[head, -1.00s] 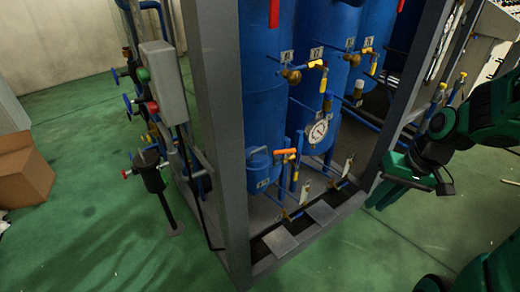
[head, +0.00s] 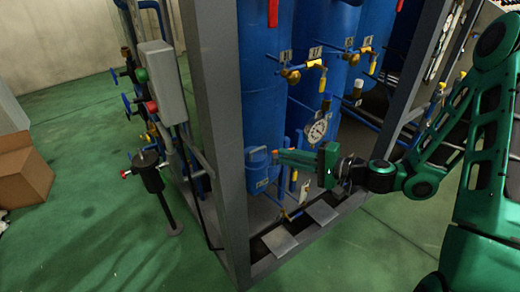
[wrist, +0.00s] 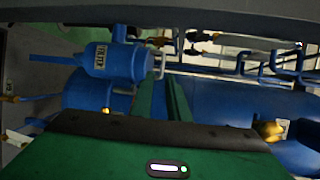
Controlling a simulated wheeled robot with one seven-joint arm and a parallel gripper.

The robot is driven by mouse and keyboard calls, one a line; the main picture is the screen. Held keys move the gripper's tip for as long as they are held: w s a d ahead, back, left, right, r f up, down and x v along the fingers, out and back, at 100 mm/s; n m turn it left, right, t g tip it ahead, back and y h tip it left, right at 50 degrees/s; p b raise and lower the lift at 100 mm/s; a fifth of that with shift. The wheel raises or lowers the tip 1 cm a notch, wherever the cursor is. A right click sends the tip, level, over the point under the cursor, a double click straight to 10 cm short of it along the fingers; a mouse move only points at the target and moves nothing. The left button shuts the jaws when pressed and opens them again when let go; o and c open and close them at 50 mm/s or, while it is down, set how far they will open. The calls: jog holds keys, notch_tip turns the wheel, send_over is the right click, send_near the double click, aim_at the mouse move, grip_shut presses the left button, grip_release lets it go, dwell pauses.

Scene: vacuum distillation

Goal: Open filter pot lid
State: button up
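The filter pot (head: 259,178) is a small blue cylinder with a white label, low inside the frame in the head view. Its lid (head: 257,156) is on top and looks closed. In the wrist view the pot (wrist: 112,62) lies sideways at upper left, with the lid (wrist: 140,62) at its right end and a pale handle (wrist: 158,66) there. My gripper (head: 276,156) points left in the head view, its tips close to the lid's right side. In the wrist view the gripper (wrist: 162,85) has a gap between its fingers, with nothing held. Contact with the lid cannot be told.
A grey post (head: 215,130) stands left of the pot. Large blue tanks (head: 263,80) rise behind it. A gauge (head: 318,130) and yellow-handled valves (head: 316,64) are near my arm. A black pot on a stand (head: 150,175) and a cardboard box (head: 22,175) are at left.

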aim_at(259, 149)
jog(key=x, duration=1.1)
jog(key=shift+w+d+r, duration=0.1)
jog(key=shift+w+r, duration=0.1)
jog(key=shift+w, duration=0.05)
jog(key=shift+c, duration=0.2)
grip_shut()
jog(key=shift+d, duration=0.15)
dwell(0.8)
